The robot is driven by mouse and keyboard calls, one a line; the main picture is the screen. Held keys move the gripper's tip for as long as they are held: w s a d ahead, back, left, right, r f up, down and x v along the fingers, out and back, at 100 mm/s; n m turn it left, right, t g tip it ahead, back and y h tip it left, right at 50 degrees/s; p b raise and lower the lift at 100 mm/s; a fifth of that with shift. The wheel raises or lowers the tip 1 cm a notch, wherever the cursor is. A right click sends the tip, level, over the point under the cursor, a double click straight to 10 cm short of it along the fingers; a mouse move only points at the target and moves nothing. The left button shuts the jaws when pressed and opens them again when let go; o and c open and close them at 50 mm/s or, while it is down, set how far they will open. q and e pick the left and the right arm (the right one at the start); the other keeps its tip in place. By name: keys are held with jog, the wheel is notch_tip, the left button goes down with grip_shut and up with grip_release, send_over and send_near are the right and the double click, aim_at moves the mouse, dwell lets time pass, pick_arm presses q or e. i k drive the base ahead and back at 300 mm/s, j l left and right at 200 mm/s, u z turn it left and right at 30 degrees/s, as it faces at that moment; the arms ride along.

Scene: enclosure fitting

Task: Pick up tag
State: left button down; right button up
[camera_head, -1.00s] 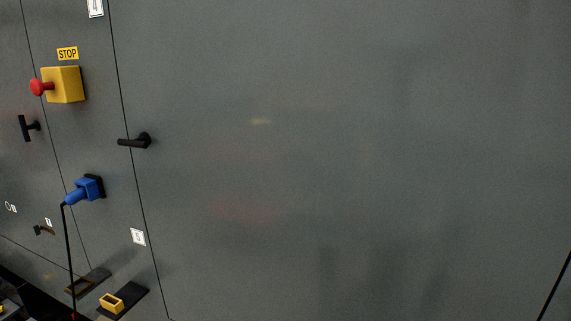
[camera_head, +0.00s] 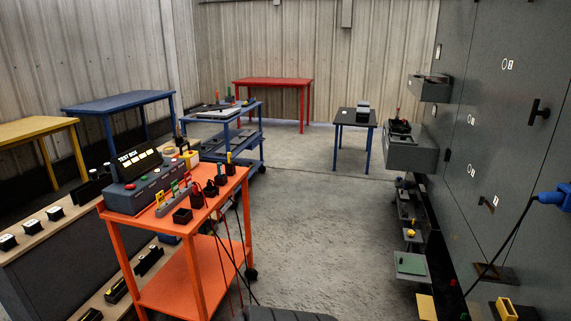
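No item can be told for sure as the tag. On the orange cart (camera_head: 235,182), small yellow, red and green upright pieces (camera_head: 175,188) stand in a grey rack near the front edge. They are too small to tell whether they are tags. Small white labels are on the grey cabinet (camera_head: 490,120) at the right. Neither of my grippers is in view.
A test box (camera_head: 138,190) and black holders (camera_head: 197,198) stand on the cart. A wooden-topped bench (camera_head: 25,232) is at left. Blue (camera_head: 115,102), yellow (camera_head: 30,130) and red (camera_head: 272,82) tables stand behind. A blue plug (camera_head: 552,197) is on the cabinet. The central floor (camera_head: 325,220) is clear.

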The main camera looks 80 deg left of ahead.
aim_at(187, 176)
jog(key=u, duration=0.5)
jog(key=j+u, duration=0.1)
jog(key=u, duration=0.85)
jog(key=i+u, duration=0.1)
jog(key=u, duration=0.35)
jog(key=j+u, duration=0.1)
jog(key=u, duration=0.4)
jog(key=i+j+u, duration=0.1)
jog(key=i+u, duration=0.15)
jog(key=u, duration=0.2)
jog(key=i+u, duration=0.25)
jog(key=u, duration=0.15)
jog(key=i+l+u, duration=0.1)
jog(key=u, duration=0.35)
jog(key=i+l, duration=0.2)
jog(key=i, duration=0.15)
jog(key=i+l+u, duration=0.1)
jog(key=i+l, duration=0.15)
jog(key=i, duration=0.1)
